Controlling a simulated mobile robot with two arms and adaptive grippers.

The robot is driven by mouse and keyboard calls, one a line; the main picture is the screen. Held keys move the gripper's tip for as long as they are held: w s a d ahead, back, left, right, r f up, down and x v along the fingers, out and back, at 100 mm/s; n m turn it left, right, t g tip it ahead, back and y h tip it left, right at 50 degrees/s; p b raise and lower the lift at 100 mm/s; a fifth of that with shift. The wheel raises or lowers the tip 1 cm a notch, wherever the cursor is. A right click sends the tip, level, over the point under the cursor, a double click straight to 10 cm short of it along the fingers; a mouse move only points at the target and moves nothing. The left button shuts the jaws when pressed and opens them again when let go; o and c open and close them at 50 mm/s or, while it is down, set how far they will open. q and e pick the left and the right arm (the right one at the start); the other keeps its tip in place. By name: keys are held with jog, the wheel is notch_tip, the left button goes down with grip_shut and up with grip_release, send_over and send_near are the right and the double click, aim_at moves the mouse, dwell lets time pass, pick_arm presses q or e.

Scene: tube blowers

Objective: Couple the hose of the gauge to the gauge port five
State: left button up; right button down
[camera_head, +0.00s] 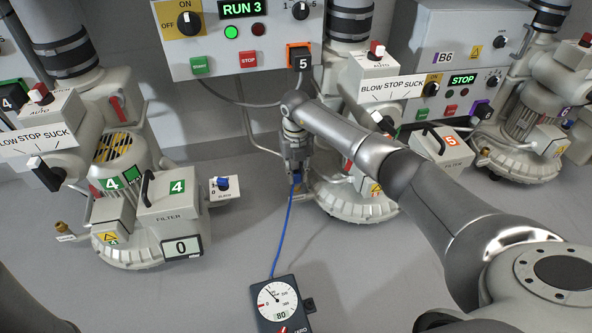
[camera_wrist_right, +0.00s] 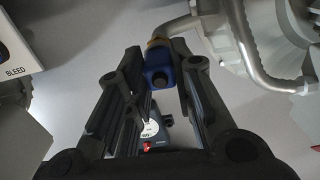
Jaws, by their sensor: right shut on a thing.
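The gauge (camera_head: 278,303) is a dark box with a white round dial at the bottom of the head view; it also shows small in the right wrist view (camera_wrist_right: 152,130). Its thin blue hose (camera_head: 279,230) runs up to my right gripper (camera_head: 296,173), beside the machine marked 5. In the right wrist view my right gripper (camera_wrist_right: 164,62) is shut on the blue hose coupling (camera_wrist_right: 160,74). A brass fitting (camera_wrist_right: 157,43) on a grey pipe is directly beyond the coupling. I cannot tell whether they touch or are joined. My left gripper is not in view.
Machine 4 (camera_head: 125,160) with its filter box (camera_head: 168,212) stands at the left. Filter box five (camera_head: 440,150) is right of my right arm. A control box (camera_head: 240,45) reading RUN 3 hangs above. The grey floor around the hose is clear.

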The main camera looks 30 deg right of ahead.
jog(key=c, duration=1.2)
grip_release()
jog(key=shift+r, duration=0.1)
jog(key=shift+o, duration=0.2)
